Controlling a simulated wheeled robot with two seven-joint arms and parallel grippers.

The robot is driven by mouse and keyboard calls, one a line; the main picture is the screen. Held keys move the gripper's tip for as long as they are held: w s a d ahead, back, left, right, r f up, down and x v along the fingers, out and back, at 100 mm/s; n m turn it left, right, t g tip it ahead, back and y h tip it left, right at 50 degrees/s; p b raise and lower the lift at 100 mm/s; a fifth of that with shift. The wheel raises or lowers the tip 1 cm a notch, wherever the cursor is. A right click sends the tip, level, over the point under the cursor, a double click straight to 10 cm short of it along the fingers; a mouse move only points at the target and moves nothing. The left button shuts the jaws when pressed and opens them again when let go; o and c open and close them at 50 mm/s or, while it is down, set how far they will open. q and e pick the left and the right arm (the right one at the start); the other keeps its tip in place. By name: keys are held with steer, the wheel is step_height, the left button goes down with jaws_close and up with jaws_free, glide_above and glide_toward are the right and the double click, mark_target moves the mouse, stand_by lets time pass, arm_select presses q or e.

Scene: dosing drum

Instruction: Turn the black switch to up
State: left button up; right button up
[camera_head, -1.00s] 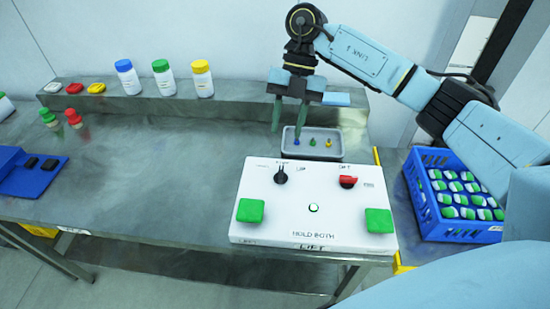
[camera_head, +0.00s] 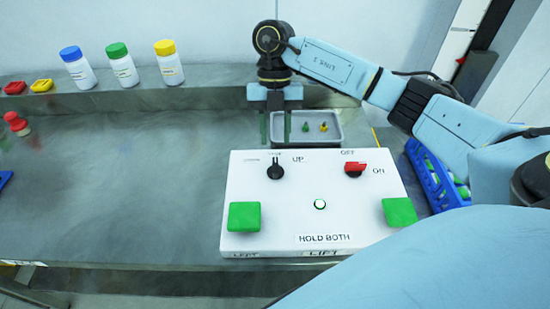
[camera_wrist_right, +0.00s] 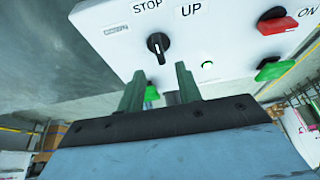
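The black switch (camera_head: 275,171) is a round knob on the top left of the white control box (camera_head: 335,215). Its grip appears to point at the label above it, which reads STOP in the right wrist view; the UP label is to its right. The switch also shows in the right wrist view (camera_wrist_right: 158,45). My right gripper (camera_head: 275,132) is open and empty, its two green fingers pointing down just behind the box, in line with the switch. In the right wrist view the fingers (camera_wrist_right: 157,78) stand apart below the switch, not touching it. My left gripper is out of view.
The box also has a red switch (camera_head: 355,169), two green buttons (camera_head: 244,216) and a white round light (camera_head: 320,204). A grey tray (camera_head: 335,118) with small pieces sits behind it. Bottles (camera_head: 123,66) stand on the back ledge. A blue crate (camera_head: 432,180) is right.

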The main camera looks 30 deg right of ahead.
mark_target(275, 164)
steer(key=x, duration=0.6)
steer(key=shift+s+a+f, duration=0.1)
steer(key=shift+f, duration=0.2)
jaws_close()
